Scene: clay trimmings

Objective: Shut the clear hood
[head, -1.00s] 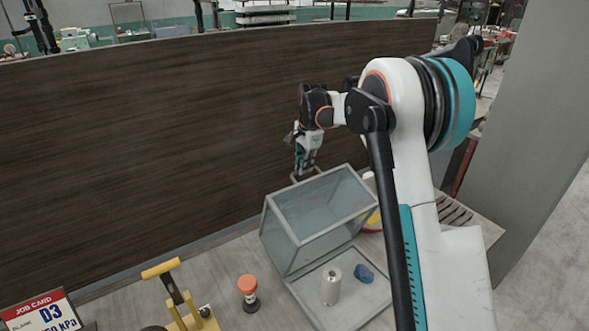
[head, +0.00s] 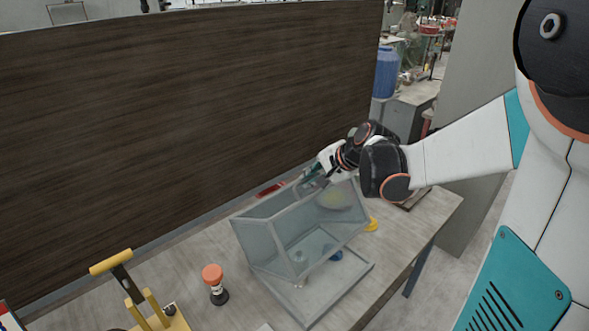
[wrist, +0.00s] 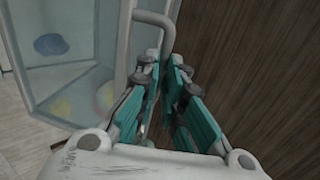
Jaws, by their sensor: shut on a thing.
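The clear hood (head: 262,240) is a grey-framed, see-through box on the bench, tilted over its flat grey base (head: 345,296). A gap shows between its lower front edge and the base. My gripper (head: 312,178) is at the hood's upper back side. In the wrist view my gripper (wrist: 165,95) is shut on the bent grey handle (wrist: 153,18), which runs down between the fingers. A blue lump (head: 336,255) shows on the base, and a pale spool (head: 299,257) shows faintly through the hood's clear wall.
An orange-topped stamp (head: 213,278) and a yellow-handled press (head: 125,275) stand to the left of the hood. A dark wood panel (head: 190,110) rises behind the bench. A yellow item (head: 372,224) lies right of the hood, and a red one (head: 270,188) behind it.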

